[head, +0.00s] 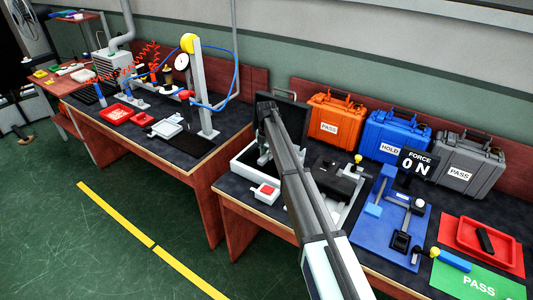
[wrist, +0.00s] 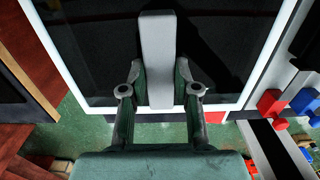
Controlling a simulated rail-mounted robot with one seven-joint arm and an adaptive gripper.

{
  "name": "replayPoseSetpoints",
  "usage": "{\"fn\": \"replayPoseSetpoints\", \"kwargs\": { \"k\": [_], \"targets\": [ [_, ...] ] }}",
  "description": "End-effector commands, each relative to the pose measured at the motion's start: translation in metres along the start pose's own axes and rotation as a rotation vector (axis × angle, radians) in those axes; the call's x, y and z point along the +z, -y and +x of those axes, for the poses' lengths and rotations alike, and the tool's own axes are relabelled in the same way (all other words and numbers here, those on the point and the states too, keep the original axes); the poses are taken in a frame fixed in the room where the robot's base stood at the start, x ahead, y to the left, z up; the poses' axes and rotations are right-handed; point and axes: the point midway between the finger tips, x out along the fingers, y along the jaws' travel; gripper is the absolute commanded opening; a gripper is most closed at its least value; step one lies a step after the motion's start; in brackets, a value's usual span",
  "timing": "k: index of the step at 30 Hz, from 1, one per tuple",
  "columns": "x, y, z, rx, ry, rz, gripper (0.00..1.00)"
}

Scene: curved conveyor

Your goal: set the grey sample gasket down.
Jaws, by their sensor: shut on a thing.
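My gripper (wrist: 160,82) is shut on a light grey, bar-shaped piece, the grey sample gasket (wrist: 158,38), with one finger on each side of it. In the wrist view the gasket points away from the gripper, over a dark surface with a white rim (wrist: 258,68). I cannot tell whether it touches that surface. In the head view my arm hides most of the gripper, which is around the white-rimmed tray (head: 243,177) with a dark raised panel (head: 291,120) behind it.
Orange (head: 335,117), blue (head: 395,134) and grey (head: 468,164) cases stand along the back. A blue fixture (head: 372,224) with a force display (head: 417,165) stands to the right. A red tray (head: 505,246) holds a black piece, beside a green PASS mat (head: 462,281).

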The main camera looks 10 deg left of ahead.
Motion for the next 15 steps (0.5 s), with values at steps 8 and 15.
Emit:
{"fn": "replayPoseSetpoints", "kwargs": {
  "k": [8,15],
  "targets": [
    [-0.0001,0.0,0.0027,0.0,0.0,0.0,0.55],
    [0.0,0.0,0.002,0.0,0.0,0.0,0.55]
  ]
}}
